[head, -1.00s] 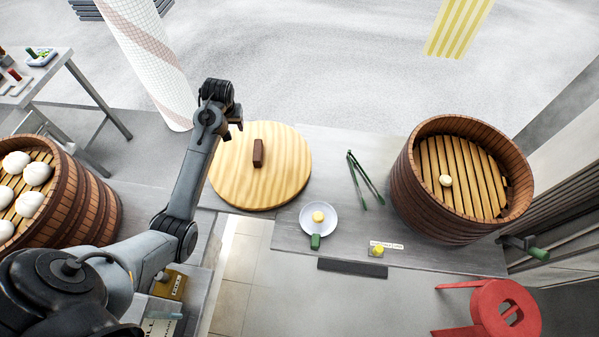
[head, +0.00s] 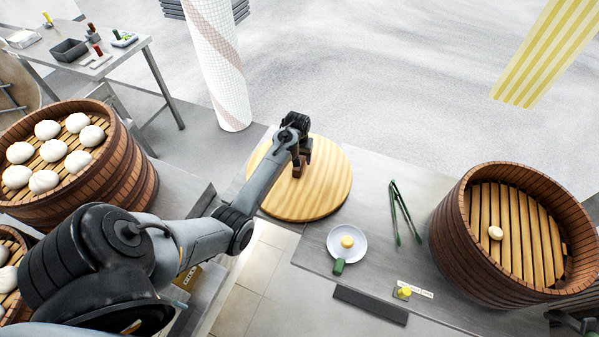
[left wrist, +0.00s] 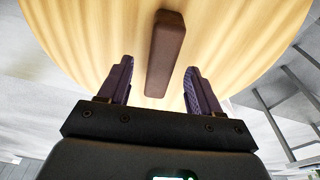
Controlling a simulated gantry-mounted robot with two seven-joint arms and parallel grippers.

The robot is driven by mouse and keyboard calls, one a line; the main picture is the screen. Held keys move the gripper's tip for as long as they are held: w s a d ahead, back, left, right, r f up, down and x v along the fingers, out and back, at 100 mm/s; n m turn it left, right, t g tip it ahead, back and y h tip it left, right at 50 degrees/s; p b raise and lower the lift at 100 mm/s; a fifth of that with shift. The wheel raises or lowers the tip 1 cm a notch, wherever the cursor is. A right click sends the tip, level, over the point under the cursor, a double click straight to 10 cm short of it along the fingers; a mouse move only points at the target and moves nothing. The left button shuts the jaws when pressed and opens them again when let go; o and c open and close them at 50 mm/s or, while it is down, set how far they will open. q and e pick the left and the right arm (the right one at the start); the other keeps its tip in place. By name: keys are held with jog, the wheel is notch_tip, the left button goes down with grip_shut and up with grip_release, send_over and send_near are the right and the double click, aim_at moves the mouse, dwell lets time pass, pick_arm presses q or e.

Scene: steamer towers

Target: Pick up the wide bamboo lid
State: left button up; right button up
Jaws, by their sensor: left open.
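The wide bamboo lid (head: 322,190) lies flat on the grey table, a pale round disc with a dark brown bar handle on top. In the head view my left gripper (head: 300,168) is over the lid at the handle and partly hides it. In the left wrist view the lid (left wrist: 100,40) fills the upper part. Its handle (left wrist: 166,50) points into the gap between the fingers of my left gripper (left wrist: 158,88), which are open, one on each side and apart from it.
Right of the lid are a white plate (head: 335,243) with a small yellow item, green tongs (head: 395,212) and a large steamer (head: 452,235) holding one bun. Steamers with buns (head: 135,165) stand at the left. A patterned column (head: 222,80) rises behind.

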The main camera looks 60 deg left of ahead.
pick_arm(q)
jog(key=shift+w+a+f, duration=0.1)
jog(key=shift+a+f, duration=0.05)
jog(key=shift+f, duration=0.8)
jog(key=shift+w+a+f, duration=0.1)
jog(key=shift+a+f, duration=0.05)
jog(key=shift+f, duration=0.8)
grip_shut()
